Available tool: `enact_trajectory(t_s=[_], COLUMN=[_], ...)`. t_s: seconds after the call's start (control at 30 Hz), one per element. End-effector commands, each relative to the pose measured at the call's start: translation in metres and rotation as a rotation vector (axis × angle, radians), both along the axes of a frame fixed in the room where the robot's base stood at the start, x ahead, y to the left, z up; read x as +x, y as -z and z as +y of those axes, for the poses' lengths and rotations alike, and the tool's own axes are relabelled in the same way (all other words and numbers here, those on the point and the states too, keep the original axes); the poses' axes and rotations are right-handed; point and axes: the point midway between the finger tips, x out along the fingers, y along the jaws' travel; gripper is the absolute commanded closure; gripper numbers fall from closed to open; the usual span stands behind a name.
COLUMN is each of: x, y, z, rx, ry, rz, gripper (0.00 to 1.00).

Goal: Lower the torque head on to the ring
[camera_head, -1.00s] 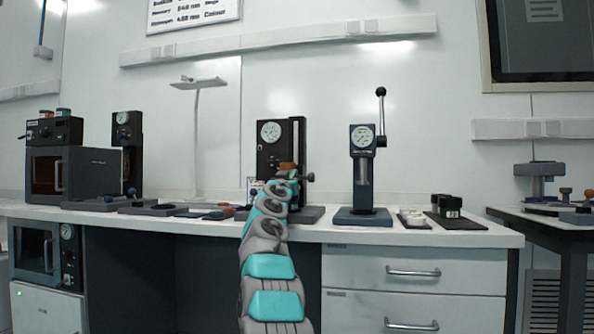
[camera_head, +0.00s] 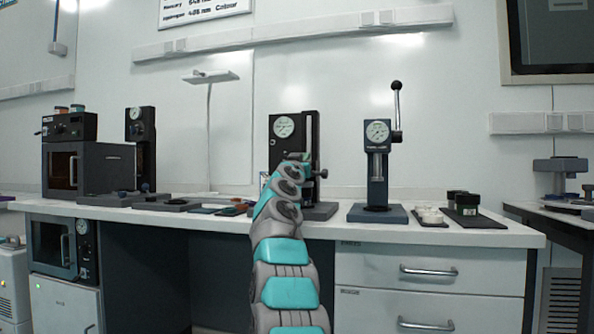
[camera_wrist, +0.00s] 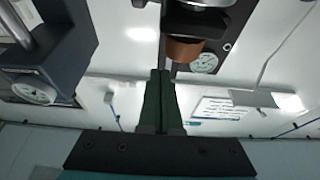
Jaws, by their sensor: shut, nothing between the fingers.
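A black stand with a white dial and an upright column (camera_head: 284,127) is in the middle of the bench in the head view. It looks like the torque tester. A dark knob (camera_head: 322,173) sticks out at its right side. In the wrist view, a brown cylinder (camera_wrist: 183,50) hangs beside the column, probably the torque head. My gripper (camera_wrist: 160,76) is shut and empty, with its tips just left of the brown cylinder; contact cannot be told. In the head view my arm covers the stand's lower front. I cannot make out the ring.
A blue-grey press (camera_head: 377,160) with a raised lever stands right of my arm, near it in the wrist view (camera_wrist: 50,50). A dark tray (camera_head: 466,219) with black jars lies farther right. An oven (camera_head: 82,167) is at left.

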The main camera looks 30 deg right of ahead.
Motion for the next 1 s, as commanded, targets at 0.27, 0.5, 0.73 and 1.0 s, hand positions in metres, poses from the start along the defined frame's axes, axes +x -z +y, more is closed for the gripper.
enact_trajectory(t_s=[0.27,0.5,0.73,1.0], x=[-0.014,-0.029,-0.038,-0.044], y=[0.015,0.018,0.021,0.029], z=[0.02,0.034,0.041,0.053], rx=[0.001,0.003,0.004,0.005], ry=[-0.002,0.001,0.006,-0.001], rz=[0.003,0.003,0.003,0.01], gripper=[1.0,1.0,1.0,1.0])
